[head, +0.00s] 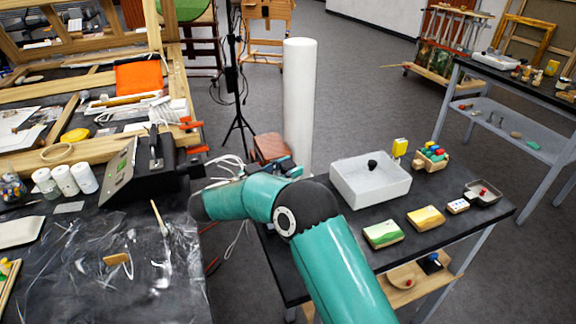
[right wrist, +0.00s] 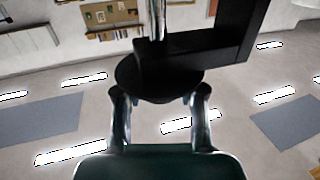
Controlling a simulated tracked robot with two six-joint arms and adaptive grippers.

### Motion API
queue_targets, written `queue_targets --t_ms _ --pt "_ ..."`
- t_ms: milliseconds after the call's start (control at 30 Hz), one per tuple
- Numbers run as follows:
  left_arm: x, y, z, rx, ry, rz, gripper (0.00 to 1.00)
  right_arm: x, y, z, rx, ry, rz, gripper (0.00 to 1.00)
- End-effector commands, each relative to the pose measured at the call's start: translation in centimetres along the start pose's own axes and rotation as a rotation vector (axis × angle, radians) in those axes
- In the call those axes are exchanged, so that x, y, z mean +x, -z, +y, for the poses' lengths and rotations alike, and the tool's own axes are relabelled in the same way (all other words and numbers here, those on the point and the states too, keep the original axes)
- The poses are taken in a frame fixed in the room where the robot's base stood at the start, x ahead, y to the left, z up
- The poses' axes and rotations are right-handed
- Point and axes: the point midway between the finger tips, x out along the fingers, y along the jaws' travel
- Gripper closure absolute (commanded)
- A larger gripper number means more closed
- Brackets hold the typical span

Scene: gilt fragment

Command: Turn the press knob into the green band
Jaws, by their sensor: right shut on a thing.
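The press (head: 150,170) is a black box with a sloping, pale-marked panel, standing on the dark bench at the left. My right arm reaches left across the gap between the tables to the press's right side. In the right wrist view my right gripper (right wrist: 160,101) is shut on the round black knob (right wrist: 158,78), one finger on each side. The black press body (right wrist: 195,45) rises behind and to the right of the knob. In the head view my wrist largely hides the knob and fingers. My left gripper is not in view.
Several white jars (head: 65,180) stand left of the press. Clear film covers the bench in front. A white paper roll (head: 299,100) stands behind my arm. The right-hand table holds a white bin (head: 370,185), two sponges and small items.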

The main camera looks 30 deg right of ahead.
Motion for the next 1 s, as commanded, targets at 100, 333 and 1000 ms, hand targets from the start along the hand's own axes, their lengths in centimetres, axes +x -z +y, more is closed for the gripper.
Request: queue_targets --t_ms 100,333,1000 --pt "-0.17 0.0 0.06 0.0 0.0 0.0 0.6 0.03 0.23 -0.08 0.004 -0.017 0.004 0.95" --pt "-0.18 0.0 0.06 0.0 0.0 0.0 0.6 0.05 0.23 -0.08 0.005 -0.024 0.004 0.95" --pt "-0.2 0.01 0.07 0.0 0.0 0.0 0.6 -0.06 0.1 -0.05 0.002 -0.024 0.002 0.34"
